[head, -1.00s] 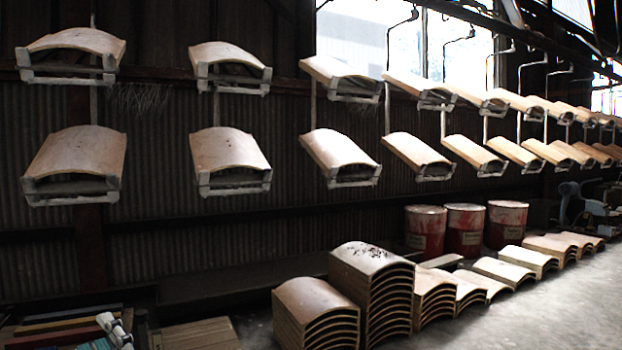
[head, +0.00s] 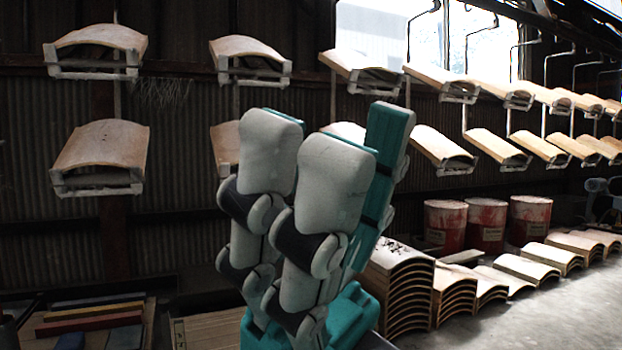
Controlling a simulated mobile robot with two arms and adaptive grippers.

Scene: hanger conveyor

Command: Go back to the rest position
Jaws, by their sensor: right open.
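My right gripper (head: 325,140) stands large in the middle of the head view. Its grey and teal fingers point upward, spread apart. It is open and I see nothing between the fingers. It hides part of the hanging row and of the stacks behind it. My left gripper does not show.
Curved wooden panels (head: 100,146) hang in two rows on a conveyor along the dark corrugated wall. Stacks of curved panels (head: 398,285) stand on the floor, with red drums (head: 486,222) behind them. Flat coloured boards (head: 90,318) lie at lower left. The floor (head: 565,310) at lower right is clear.

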